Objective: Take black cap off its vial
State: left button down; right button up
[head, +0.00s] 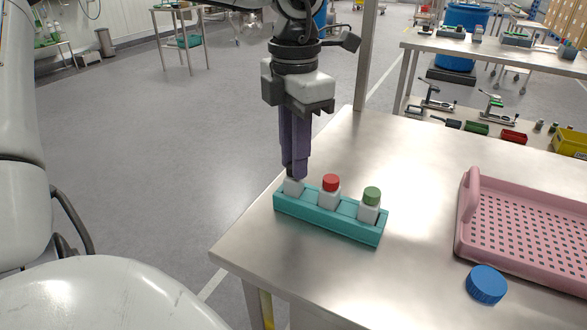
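A teal rack (333,221) stands near the left edge of the steel table and holds three white vials in a row. The left vial (292,187) has its top hidden by my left gripper (296,173); no black cap can be made out clearly. The middle vial (329,199) has a red cap (331,182), and the right vial (368,212) has a green cap (372,195). My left gripper points straight down with its purple fingertips right at the top of the left vial. The fingers overlap in this view, so their gap is hidden. My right gripper is out of view.
A pink perforated tray (467,214) lies on the table (415,165) at the right. A blue lid (486,285) lies at its near edge. The table surface between rack and tray is clear. A metal post (366,55) rises behind the table.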

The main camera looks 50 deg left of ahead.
pick_arm(q)
jog(key=shift+f+n+b, duration=0.1)
jog(key=shift+n+b, duration=0.4)
jog(key=shift+n, duration=0.2)
jog(key=n+b, duration=0.1)
jog(key=n, duration=0.1)
jog(key=shift+n, duration=0.3)
jog(key=shift+r+p, duration=0.9)
jog(key=shift+r, duration=0.4)
jog(key=shift+r, duration=0.2)
notch_tip(320, 180, up, 5)
jog(key=p, duration=0.4)
jog(key=shift+f, duration=0.1)
